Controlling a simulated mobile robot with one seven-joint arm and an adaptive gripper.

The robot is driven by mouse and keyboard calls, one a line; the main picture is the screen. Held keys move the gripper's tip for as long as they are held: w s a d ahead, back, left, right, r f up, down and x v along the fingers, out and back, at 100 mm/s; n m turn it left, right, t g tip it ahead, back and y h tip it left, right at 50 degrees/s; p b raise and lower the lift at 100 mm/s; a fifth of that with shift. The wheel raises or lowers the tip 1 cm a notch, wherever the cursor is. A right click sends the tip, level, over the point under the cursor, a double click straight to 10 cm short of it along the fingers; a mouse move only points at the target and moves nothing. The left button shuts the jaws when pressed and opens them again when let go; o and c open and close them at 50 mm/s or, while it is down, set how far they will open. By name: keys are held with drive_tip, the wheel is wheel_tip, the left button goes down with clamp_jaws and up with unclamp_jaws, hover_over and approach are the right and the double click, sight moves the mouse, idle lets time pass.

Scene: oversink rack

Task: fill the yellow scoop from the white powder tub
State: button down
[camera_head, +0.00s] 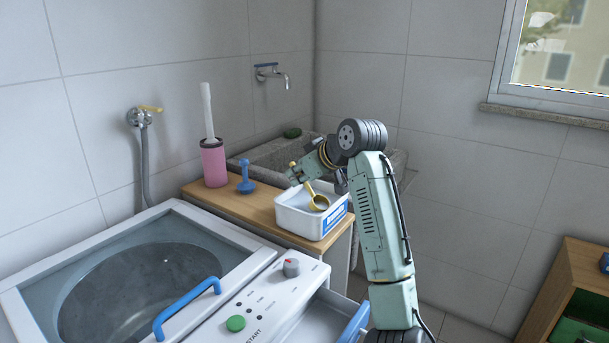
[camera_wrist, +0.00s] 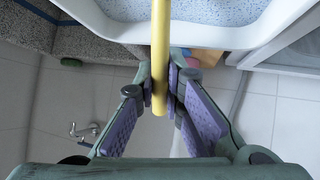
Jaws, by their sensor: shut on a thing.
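The white powder tub (camera_head: 301,222) stands on the wooden counter, with a blue label on its side. The yellow scoop (camera_head: 318,202) is tilted, its bowl over or in the tub's open top; I cannot tell whether it touches the powder. My gripper (camera_head: 302,174) is shut on the scoop's handle, above the tub. In the wrist view, my gripper's purple pads (camera_wrist: 168,95) close around the yellow handle (camera_wrist: 160,60). The tub's white rim (camera_wrist: 225,35) and pale speckled powder (camera_wrist: 215,10) show at the top. The scoop's bowl is out of the wrist view.
A pink holder (camera_head: 214,163) with a white handle and a blue stopper-like object (camera_head: 246,178) stand left of the tub on the wooden counter (camera_head: 262,208). A stone sink (camera_head: 265,155) lies behind. A washing machine (camera_head: 245,268) with an open drawer (camera_head: 325,318) stands in front.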

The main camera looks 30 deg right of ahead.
drive_tip(key=shift+f, duration=0.2)
drive_tip(key=shift+f, duration=0.5)
idle(1.6)
drive_tip(key=shift+r, duration=0.1)
drive_tip(key=shift+r+p, duration=3.35)
drive_tip(key=shift+r, duration=0.9)
drive_tip(key=shift+r+p, duration=0.35)
drive_tip(key=shift+p, duration=0.65)
drive_tip(key=g+p, duration=0.2)
drive_tip(key=p, duration=0.1)
drive_tip(key=shift+r+h, duration=0.3)
drive_tip(key=shift+r, duration=0.1)
